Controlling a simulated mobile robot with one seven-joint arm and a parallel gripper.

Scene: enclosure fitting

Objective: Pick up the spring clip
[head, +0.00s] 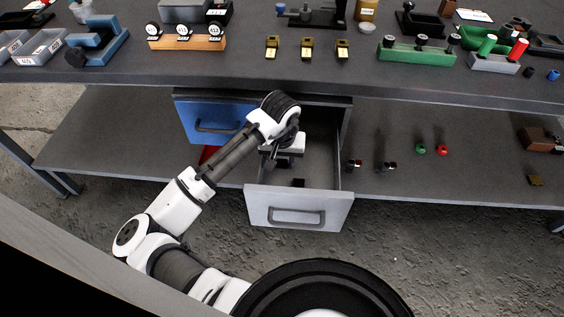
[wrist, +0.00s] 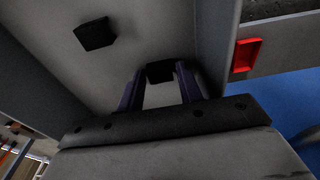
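The spring clip is not clearly recognisable; two small black pieces lie in the open grey drawer (head: 321,160). In the wrist view, one black piece (wrist: 160,72) sits between the tips of my gripper (wrist: 160,78) and fills the gap. The fingers are apart, but I cannot tell whether they press on it. The other black piece (wrist: 95,33) lies apart on the drawer floor, up and to the left. In the head view, a dark piece (head: 298,183) shows near the drawer front, and my gripper is inside the drawer, its fingers largely hidden.
Drawer walls stand close around my gripper. A blue drawer (head: 207,121) is beside it on the left, with a red part (wrist: 246,55) nearby. The tabletop (head: 330,75) overhangs the drawer's back and holds several fixtures. Small red and green parts lie on the lower shelf (head: 455,175).

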